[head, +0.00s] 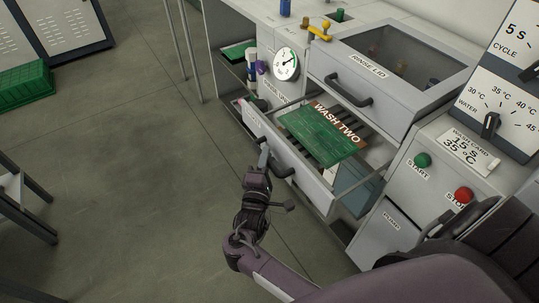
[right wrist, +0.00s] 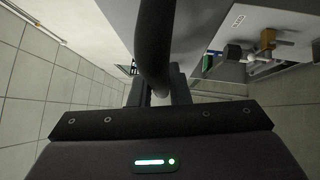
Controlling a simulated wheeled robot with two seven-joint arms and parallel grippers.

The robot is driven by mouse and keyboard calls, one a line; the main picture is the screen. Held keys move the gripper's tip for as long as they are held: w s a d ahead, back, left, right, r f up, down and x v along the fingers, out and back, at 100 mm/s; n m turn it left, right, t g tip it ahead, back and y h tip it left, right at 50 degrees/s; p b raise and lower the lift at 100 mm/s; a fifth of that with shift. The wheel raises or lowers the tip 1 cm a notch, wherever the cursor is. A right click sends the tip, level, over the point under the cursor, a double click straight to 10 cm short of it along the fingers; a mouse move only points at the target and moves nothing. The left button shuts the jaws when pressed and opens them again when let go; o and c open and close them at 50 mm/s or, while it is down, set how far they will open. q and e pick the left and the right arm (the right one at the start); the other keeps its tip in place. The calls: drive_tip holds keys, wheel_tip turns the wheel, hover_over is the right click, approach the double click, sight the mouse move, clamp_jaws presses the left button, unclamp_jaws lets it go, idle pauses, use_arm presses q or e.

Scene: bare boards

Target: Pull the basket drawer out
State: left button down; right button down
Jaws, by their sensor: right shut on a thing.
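The basket drawer (head: 311,187) has a pale front with a dark bar handle (head: 285,173). It stands partly out from the cabinet below the rinse lid, and its open top shows behind the front. A green board marked WASH TWO (head: 322,134) lies over the opening and hides part of the inside. My right gripper (head: 264,158) is shut on the handle at its left part. In the right wrist view the dark handle bar (right wrist: 153,42) runs down between the fingers. My left gripper is not in view.
The rinse lid (head: 368,67) with its own handle is above the drawer. Start (head: 422,160) and stop (head: 463,195) buttons sit at the right. A green crate (head: 25,86) stands far left. The floor in front of the drawer is clear.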

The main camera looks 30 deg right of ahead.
idle(0.3)
drive_tip(key=c, duration=1.4)
unclamp_jaws()
drive_tip(key=shift+o, duration=0.2)
